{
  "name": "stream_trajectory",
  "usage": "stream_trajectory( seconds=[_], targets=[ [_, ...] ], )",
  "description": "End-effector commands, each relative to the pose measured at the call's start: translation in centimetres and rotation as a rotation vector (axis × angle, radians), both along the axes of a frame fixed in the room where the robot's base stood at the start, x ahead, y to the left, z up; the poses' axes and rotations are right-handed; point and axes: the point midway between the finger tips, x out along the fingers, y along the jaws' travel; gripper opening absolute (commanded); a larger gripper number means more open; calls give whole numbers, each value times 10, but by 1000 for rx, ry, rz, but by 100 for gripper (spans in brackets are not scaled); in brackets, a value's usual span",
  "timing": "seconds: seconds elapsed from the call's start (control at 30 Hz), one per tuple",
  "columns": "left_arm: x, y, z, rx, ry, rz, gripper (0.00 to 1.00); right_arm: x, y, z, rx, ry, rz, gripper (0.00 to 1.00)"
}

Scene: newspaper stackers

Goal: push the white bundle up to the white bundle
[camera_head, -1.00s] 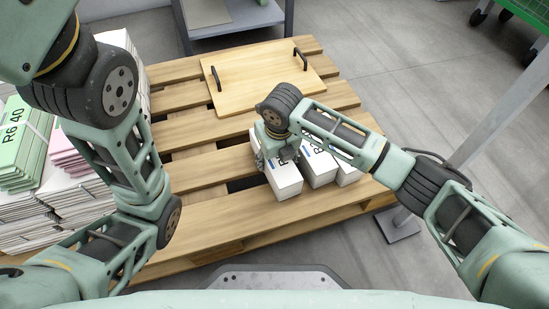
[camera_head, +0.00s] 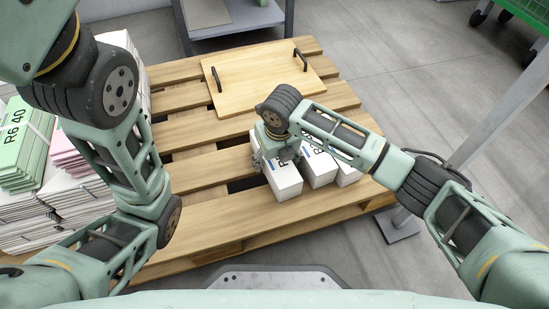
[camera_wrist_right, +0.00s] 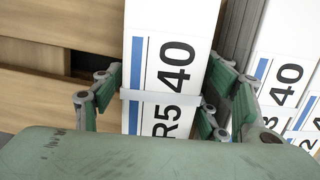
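A white bundle (camera_head: 284,184) with a blue stripe stands at the left end of a short row on the pallet. It also shows in the right wrist view, marked R5 40 (camera_wrist_right: 165,55), with a pale strap across it. My right gripper (camera_head: 275,152) is over this bundle; in the right wrist view its fingers (camera_wrist_right: 163,100) lie against both sides of it. Another white bundle (camera_head: 320,171) stands just to the right, and it shows in the right wrist view (camera_wrist_right: 283,75). A narrow dark gap separates the two there. My left gripper is out of view.
A third white bundle (camera_head: 347,174) is at the row's right end. A wooden board with two black handles (camera_head: 262,78) lies farther back on the wooden pallet (camera_head: 240,215). Green (camera_head: 20,150), pink and white paper stacks stand at left. The pallet's front slats are clear.

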Motion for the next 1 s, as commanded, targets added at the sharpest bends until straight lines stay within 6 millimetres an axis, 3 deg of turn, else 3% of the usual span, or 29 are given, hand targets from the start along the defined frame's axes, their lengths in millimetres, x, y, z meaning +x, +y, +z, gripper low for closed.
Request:
stream_trajectory(
  seconds=[0.3, 0.47, 0.8, 1.0],
  targets=[
    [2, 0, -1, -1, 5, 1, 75, -2, -2, -4, -6, 6, -1, 75],
    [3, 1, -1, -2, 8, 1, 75, -2, -2, 6, -5, 3, -1, 75],
    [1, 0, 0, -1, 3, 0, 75, -10, -6, 75, -2, -2, 1, 75],
    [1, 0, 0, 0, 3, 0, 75, -15, -7, 106, -1, 1, 0, 75]
  ],
)
